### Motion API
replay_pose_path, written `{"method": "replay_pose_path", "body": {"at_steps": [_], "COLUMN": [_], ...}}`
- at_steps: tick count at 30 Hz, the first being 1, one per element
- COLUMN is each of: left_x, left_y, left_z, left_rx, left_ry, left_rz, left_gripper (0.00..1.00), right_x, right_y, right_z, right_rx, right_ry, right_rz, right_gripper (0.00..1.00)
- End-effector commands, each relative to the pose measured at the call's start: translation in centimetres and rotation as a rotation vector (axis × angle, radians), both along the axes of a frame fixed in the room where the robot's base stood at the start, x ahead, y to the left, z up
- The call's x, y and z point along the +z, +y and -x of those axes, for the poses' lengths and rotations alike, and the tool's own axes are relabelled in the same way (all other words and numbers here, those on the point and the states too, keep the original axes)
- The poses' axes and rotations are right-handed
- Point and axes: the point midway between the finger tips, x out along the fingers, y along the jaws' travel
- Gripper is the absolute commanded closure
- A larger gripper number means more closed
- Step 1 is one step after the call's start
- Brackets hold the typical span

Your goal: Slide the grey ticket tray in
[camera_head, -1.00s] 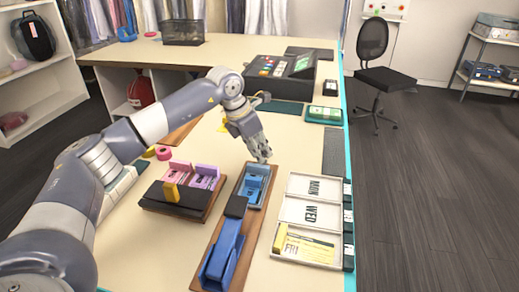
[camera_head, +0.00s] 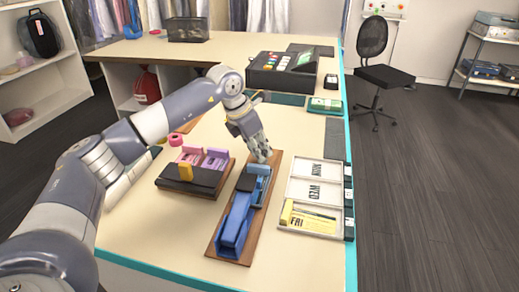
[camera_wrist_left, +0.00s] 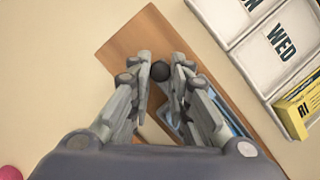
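The grey ticket tray (camera_head: 264,170), with blue tickets in it, sits on a wooden board (camera_head: 271,187), close against a black block (camera_head: 247,181) and a long blue device (camera_head: 235,222). My left gripper (camera_head: 262,157) is at the tray's far end. In the left wrist view, its fingertips (camera_wrist_left: 162,72) close from both sides on a small round black knob (camera_wrist_left: 160,70). Bare board (camera_wrist_left: 135,42) shows beyond the knob. My fingers hide most of the tray in that view. My right gripper is not in view.
A dark holder (camera_head: 186,188) with pink and purple tickets stands left of the board. White day-marked trays (camera_head: 286,218) stand close on its right. A till (camera_head: 290,70) is at the back. The counter in front is clear.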

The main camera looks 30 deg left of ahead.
Motion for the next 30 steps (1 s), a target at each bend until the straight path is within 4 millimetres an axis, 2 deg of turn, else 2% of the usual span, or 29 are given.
{"method": "replay_pose_path", "body": {"at_steps": [3,7,9,12,14,17,24,30], "left_x": [-0.2,-0.1,-0.1,0.0,0.4,1.6,6.4,9.5], "left_y": [-0.3,-0.2,-0.1,-0.1,0.0,0.3,1.2,1.8], "left_z": [0.2,0.1,0.1,0.1,0.2,0.6,2.3,3.5], "left_rx": [-0.005,-0.004,-0.003,-0.002,-0.002,0.000,-0.002,-0.003], "left_ry": [0.007,0.005,0.004,0.003,0.002,0.000,-0.001,0.003], "left_rz": [0.002,0.002,0.001,0.001,0.001,0.001,0.001,0.001], "left_gripper": [0.72,0.72,0.72,0.72,0.72,0.72,0.72,0.72], "right_x": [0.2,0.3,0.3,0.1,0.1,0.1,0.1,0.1], "right_y": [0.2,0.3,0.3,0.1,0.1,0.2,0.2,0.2], "right_z": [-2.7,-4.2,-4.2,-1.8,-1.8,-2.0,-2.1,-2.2], "right_rx": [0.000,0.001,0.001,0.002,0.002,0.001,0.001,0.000], "right_ry": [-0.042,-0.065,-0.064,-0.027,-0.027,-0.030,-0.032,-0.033], "right_rz": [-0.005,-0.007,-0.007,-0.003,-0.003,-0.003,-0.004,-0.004], "right_gripper": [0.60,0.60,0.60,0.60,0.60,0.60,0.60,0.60]}}
